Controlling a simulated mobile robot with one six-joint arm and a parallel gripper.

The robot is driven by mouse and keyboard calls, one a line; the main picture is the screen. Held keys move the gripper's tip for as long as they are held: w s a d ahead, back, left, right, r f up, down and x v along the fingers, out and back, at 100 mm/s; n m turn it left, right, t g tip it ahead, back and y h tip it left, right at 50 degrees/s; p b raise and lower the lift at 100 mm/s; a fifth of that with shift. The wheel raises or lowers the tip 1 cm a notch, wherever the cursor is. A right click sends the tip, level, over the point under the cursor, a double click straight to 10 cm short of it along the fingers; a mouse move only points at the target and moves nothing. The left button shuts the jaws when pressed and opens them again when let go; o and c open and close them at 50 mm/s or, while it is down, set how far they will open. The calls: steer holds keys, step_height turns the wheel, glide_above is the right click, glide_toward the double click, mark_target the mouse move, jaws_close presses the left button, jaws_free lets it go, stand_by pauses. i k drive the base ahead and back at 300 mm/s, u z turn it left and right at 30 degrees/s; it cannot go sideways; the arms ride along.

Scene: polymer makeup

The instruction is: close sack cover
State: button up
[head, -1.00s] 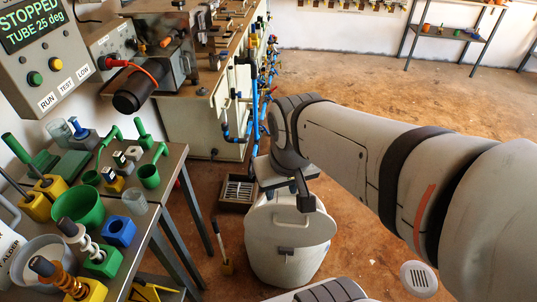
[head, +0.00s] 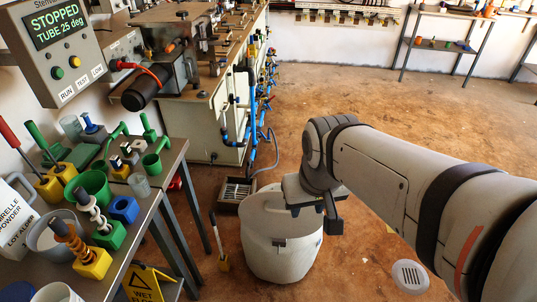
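A pale grey round sack-like bin (head: 282,262) stands on the floor at the centre of the head view. Its light round cover (head: 268,214) appears to lie flat across the top. A small dark tab (head: 281,242) shows on the front. My gripper (head: 318,212) is over the right edge of the cover, pointing down. It hides part of the cover's back right. Its dark fingers show, but their gap is unclear. I see nothing held in it, and I cannot tell whether it touches the cover.
A table (head: 160,190) with cups, blocks and tools stands on the left. A dark floor crate (head: 236,192) lies behind the bin. Open floor extends behind and right.

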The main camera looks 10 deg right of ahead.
mark_target(264, 213)
steer(key=i, duration=0.5)
steer(key=z, duration=0.7)
steer(key=k, duration=1.65)
steer(key=u, duration=0.6)
steer(key=i, duration=1.05)
steer(key=u, duration=0.05)
